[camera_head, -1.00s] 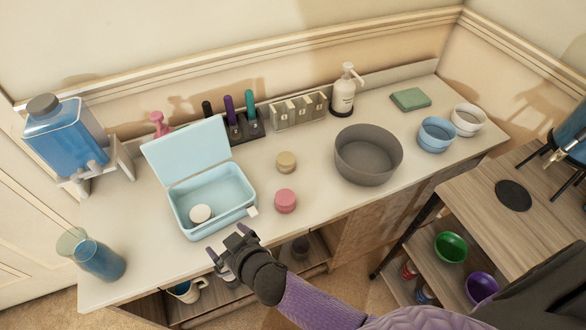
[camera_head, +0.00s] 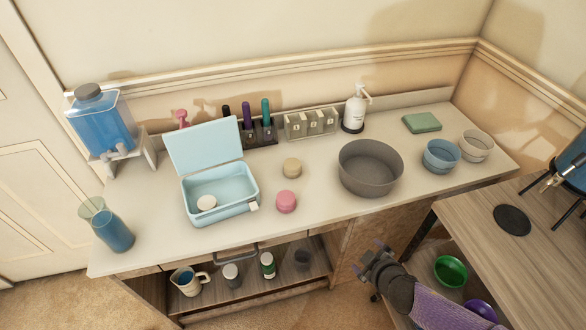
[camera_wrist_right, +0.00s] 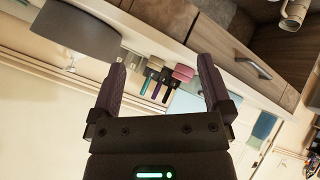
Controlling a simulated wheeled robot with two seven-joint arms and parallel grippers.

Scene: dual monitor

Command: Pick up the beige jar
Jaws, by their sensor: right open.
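The beige jar (camera_head: 292,167) is small and round and stands on the counter, to the right of the open light-blue box and behind a pink jar (camera_head: 286,202). A small beige shape between the fingers in the right wrist view looks like the same jar (camera_wrist_right: 155,63). My right gripper (camera_head: 368,259) is open and empty. It is off the counter's front edge, to the right of and well below the beige jar in the head view. In the wrist view its two fingers (camera_wrist_right: 161,80) are spread apart. My left gripper is not in view.
The light-blue box (camera_head: 232,213) holds a white jar (camera_head: 206,202). A grey bowl (camera_head: 370,168) stands right of the beige jar; a row of markers (camera_head: 257,131) is behind it. A side table (camera_head: 500,260) is at the right. The counter's front strip is mostly clear.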

